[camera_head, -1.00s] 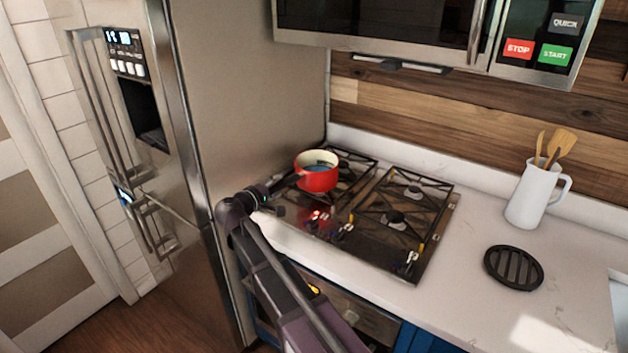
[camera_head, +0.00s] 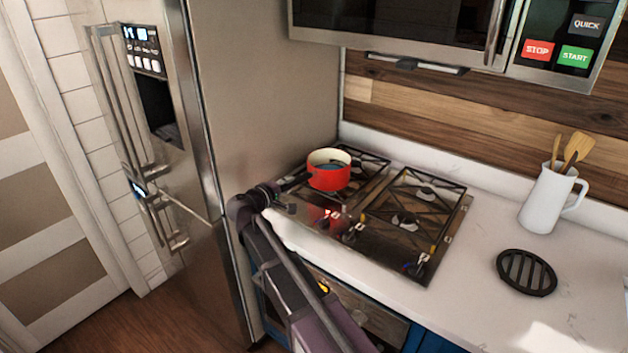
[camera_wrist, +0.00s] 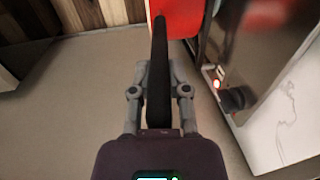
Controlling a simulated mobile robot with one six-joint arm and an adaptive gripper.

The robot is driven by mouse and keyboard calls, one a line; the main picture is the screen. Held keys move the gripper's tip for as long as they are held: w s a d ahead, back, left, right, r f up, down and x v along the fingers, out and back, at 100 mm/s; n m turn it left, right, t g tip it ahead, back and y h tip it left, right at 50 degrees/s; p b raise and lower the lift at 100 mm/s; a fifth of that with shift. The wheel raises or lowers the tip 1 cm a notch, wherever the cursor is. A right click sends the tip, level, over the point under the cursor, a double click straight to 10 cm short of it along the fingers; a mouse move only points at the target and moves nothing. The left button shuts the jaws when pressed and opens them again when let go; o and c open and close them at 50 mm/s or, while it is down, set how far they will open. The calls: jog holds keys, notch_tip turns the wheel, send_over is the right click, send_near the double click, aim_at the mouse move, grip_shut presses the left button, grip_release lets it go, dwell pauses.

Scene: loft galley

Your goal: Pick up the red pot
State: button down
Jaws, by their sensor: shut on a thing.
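The red pot (camera_head: 327,178), with a cream inside, is at the back left burner of the cooktop in the head view. Its wall shows at the top of the wrist view (camera_wrist: 178,14). Its long black handle (camera_wrist: 159,70) points back toward my wrist. My gripper (camera_wrist: 160,92) is shut on this handle, one finger on each side. In the head view my gripper (camera_head: 297,187) reaches in from the left front of the pot. The pot looks upright. I cannot tell whether its base touches the grate.
The black cooktop (camera_head: 400,250) has front knobs and bare grates at right. A steel fridge (camera_head: 265,90) stands close at left, and a microwave (camera_head: 400,25) hangs above. A white jug with utensils (camera_head: 545,203) and a round black trivet (camera_head: 526,272) sit on the right counter.

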jog(key=shift+r+p, duration=0.45)
jog(key=shift+r+p, duration=1.4)
jog(key=s+a+r+p, duration=0.1)
jog(key=s+a, duration=0.1)
jog(key=s, duration=1.3)
jog(key=shift+s+a+r, duration=0.2)
jog(key=shift+s, duration=0.2)
jog(key=shift+a, duration=0.1)
dwell(1.8)
